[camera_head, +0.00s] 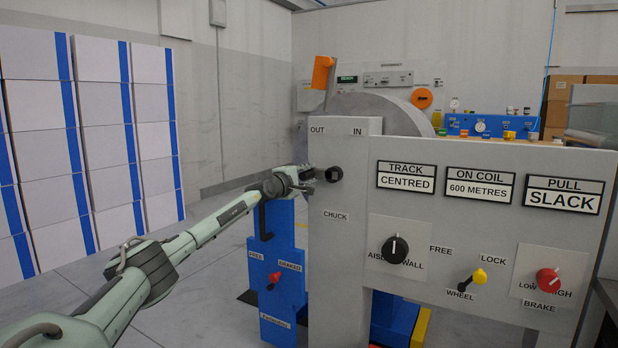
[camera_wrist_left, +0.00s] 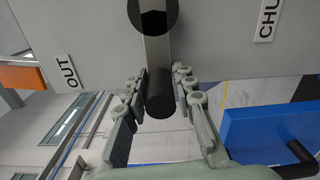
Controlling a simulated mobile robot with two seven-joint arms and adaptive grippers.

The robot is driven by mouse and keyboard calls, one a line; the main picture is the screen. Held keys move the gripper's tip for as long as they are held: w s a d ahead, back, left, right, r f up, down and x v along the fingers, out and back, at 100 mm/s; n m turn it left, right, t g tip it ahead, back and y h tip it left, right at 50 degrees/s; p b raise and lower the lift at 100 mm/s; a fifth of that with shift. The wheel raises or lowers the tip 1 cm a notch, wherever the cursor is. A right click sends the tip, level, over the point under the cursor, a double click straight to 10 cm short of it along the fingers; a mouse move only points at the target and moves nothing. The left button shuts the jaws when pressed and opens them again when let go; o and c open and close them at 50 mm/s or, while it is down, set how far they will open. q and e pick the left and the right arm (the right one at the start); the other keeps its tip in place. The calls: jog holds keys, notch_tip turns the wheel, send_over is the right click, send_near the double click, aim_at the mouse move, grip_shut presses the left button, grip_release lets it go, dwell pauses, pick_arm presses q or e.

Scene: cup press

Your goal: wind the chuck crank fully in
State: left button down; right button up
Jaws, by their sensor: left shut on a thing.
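The chuck crank has a round black hub (camera_head: 334,174) on the grey panel (camera_head: 342,245), below the OUT and IN labels and above the CHUCK label. In the head view the crank's arm and grip are mostly hidden by my left gripper (camera_head: 305,175). The left wrist view shows the hub (camera_wrist_left: 152,14), a flat metal crank arm (camera_wrist_left: 157,50) and a black cylindrical crank handle (camera_wrist_left: 160,94). The handle lies between the fingers of my left gripper (camera_wrist_left: 160,98), which is shut on it. The crank points left from its hub. My right gripper is out of view.
The panel also carries a black AISLE/WALL knob (camera_head: 394,249), a yellow wheel lever (camera_head: 479,276) and a red brake knob (camera_head: 549,280). A blue pedestal (camera_head: 283,247) with a red lever stands below my gripper. Stacked white boxes (camera_head: 90,130) stand at the left.

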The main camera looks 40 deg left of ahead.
pick_arm(q)
jog(key=shift+d+r, duration=0.1)
jog(key=shift+r, duration=0.35)
jog(key=c, duration=1.3)
grip_release()
jog(key=shift+s+r, duration=0.2)
jog(key=shift+r, duration=0.1)
jog(key=shift+f, duration=0.25)
notch_tip(320, 180, up, 10)
jog(key=shift+r, duration=0.1)
